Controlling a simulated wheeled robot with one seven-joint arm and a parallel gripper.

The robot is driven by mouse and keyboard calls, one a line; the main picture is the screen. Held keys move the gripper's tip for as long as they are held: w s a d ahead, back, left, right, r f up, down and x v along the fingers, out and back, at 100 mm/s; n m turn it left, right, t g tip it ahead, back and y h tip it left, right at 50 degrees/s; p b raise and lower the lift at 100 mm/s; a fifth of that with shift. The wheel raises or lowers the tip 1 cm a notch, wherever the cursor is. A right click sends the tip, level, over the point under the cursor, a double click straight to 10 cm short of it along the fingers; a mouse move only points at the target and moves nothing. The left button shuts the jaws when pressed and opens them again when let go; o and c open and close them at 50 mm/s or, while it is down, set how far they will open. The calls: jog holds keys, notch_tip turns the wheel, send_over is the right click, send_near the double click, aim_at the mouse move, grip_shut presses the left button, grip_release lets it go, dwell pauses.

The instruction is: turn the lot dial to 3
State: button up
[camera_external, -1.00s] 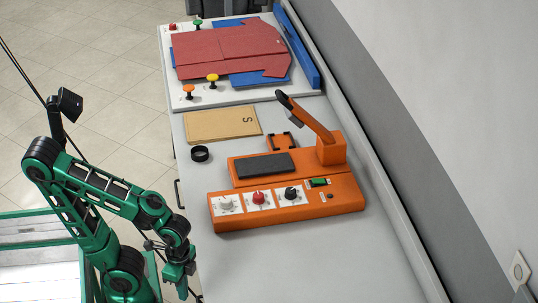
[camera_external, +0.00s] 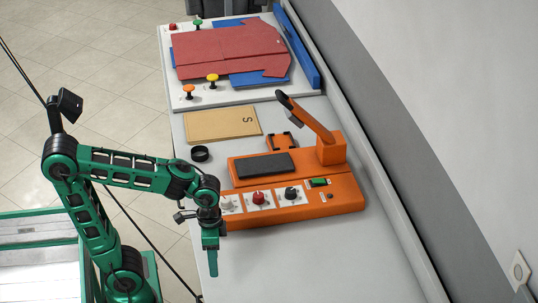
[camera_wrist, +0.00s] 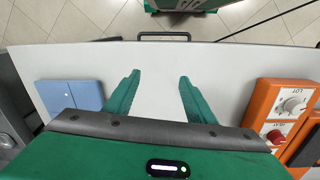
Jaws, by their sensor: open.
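The lot dial is a white-grey knob on a white plate, the leftmost of three on the orange press (camera_external: 345,193). My gripper (camera_external: 211,272) points down over the counter, in front of the press and apart from the dial. In the wrist view my gripper (camera_wrist: 157,83) has its fingers wide apart with nothing between them.
A red dial (camera_external: 259,198) and a black dial (camera_external: 290,193) sit beside the lot dial. A black ring (camera_external: 200,153) and a tan board (camera_external: 222,124) lie behind. A blue panel (camera_wrist: 70,97) lies left in the wrist view. The counter (camera_external: 310,265) is clear in front.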

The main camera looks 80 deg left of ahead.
jog(key=w+a+r+n, duration=0.2)
jog(key=w+a+n, duration=0.2)
jog(key=w+a, duration=0.6)
jog(key=r+n, duration=0.2)
jog(key=n, duration=0.5)
send_over(226, 199)
jog(key=shift+y, duration=0.3)
notch_tip(226, 199, down, 11)
jog(key=c, duration=1)
